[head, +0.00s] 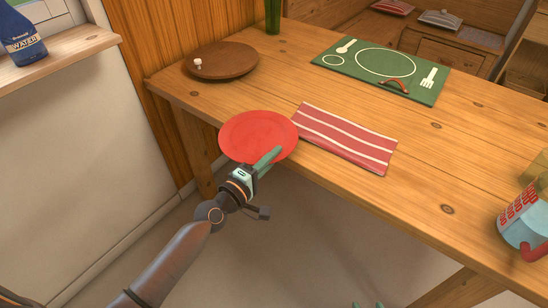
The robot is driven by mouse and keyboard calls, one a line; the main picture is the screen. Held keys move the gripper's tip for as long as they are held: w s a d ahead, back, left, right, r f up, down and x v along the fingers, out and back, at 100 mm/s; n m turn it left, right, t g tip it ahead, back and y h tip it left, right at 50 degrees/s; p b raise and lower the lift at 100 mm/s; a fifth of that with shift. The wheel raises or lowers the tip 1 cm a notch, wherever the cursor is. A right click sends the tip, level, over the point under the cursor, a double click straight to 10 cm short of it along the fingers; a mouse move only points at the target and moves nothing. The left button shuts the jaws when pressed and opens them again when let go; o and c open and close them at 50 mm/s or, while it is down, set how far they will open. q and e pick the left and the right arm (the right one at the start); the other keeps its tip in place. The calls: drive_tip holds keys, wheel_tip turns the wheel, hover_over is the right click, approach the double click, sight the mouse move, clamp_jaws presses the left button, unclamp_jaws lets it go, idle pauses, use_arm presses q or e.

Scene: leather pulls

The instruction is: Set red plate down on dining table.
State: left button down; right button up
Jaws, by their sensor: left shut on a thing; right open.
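The red plate (250,133) is held flat or nearly so at the front edge of the wooden dining table (430,185), near its left corner. The plate overlaps the table edge in the picture; I cannot tell whether it touches the tabletop. My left gripper (268,158) is shut on the plate's near rim. Of my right gripper (367,305), only the green fingertips show at the bottom edge, apart and empty, below the table's front edge.
A striped red cloth (345,137) lies just right of the plate. A round wooden board (226,60) with a small white item (198,62) is behind. A green placemat (335,62) lies at the back; a blue and red mug (520,222) stands at right. The front middle is clear.

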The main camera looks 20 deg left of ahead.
use_arm(q)
drive_tip(key=shift+f, duration=0.15)
drive_tip(key=c, duration=1)
unclamp_jaws()
